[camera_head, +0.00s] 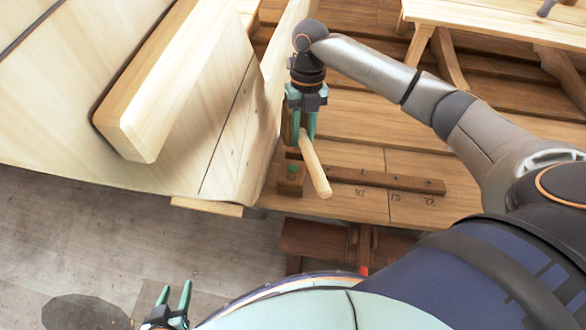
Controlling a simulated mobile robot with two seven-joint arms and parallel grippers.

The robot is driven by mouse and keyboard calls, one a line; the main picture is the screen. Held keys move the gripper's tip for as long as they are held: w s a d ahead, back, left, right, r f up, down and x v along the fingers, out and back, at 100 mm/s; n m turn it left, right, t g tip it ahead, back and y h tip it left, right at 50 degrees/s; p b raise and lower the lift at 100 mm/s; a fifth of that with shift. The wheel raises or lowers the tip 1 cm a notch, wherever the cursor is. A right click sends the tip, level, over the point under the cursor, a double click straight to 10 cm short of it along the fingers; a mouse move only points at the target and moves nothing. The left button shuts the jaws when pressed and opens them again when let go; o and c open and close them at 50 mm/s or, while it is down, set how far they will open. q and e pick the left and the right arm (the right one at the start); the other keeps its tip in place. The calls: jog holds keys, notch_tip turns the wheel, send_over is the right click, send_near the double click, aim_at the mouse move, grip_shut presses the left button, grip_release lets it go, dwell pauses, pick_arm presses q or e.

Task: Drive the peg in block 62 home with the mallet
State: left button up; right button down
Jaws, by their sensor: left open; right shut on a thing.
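My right gripper (308,127) points down over the boat's planking and is shut on the mallet's pale wooden handle (317,172). The handle slants down to the right; a brown part (287,125) behind the fingers may be the mallet head, mostly hidden. Just below left of the handle sits a small brown block (289,186) with a green spot (292,169) on top. I cannot tell whether that spot is a peg, and I see no number on this block. My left gripper (173,302) is open and empty at the bottom left, low over the floor.
A brown batten (375,178) with dark dots lies right of the block, with small number-like marks on the planking below it. A thick pale beam (165,75) and pale hull planks stand left. A pale bench (500,22) crosses the upper right. Grey floor (90,235) is open lower left.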

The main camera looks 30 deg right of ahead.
jog(key=shift+v, duration=1.05)
jog(key=shift+s, duration=0.1)
jog(key=shift+f, duration=0.1)
jog(key=shift+a+f+g+b, duration=0.15)
jog(key=shift+f+g+b, duration=0.55)
jog(key=shift+f, duration=0.15)
